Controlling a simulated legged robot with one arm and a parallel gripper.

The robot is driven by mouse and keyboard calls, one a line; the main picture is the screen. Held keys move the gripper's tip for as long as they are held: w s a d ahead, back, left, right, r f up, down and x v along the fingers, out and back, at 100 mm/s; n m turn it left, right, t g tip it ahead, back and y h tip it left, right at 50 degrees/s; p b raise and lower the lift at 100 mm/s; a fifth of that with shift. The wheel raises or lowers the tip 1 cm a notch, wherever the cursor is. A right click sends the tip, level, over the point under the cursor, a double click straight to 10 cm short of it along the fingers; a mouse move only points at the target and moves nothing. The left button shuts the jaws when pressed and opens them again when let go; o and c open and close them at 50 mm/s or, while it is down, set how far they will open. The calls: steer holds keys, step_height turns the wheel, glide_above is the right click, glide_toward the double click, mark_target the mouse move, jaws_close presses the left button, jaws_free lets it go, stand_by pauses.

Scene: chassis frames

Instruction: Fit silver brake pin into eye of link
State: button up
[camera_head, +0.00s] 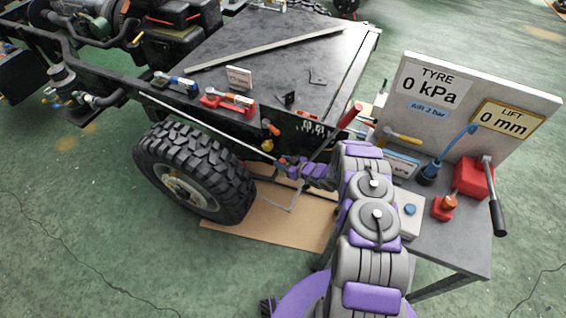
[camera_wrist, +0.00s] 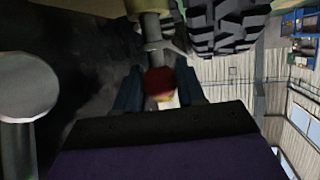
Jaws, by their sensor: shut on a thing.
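My gripper (camera_head: 286,165) reaches left from my arm, low beside the truck frame and just right of the tyre. In the wrist view its two dark blue fingers (camera_wrist: 158,92) are closed around a red round-ended piece (camera_wrist: 159,80) with a pale and yellow bit below it. I cannot tell whether this is the silver brake pin; no silver shank shows clearly. A grey rod with a collar (camera_wrist: 151,30) stands directly beyond the red end and overlaps it in the picture. I cannot tell whether they touch. The link's eye is not clearly visible.
A large black tyre (camera_head: 195,172) stands left of my gripper and shows in the wrist view (camera_wrist: 228,25). The black chassis deck (camera_head: 270,60) holds small tools. A grey bench (camera_head: 455,240) with a gauge board (camera_head: 480,75) stands right. Cardboard (camera_head: 270,228) lies below.

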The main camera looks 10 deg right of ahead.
steer(key=shift+f+b, duration=0.65)
steer(key=shift+f, duration=0.6)
steer(key=o, duration=1.2)
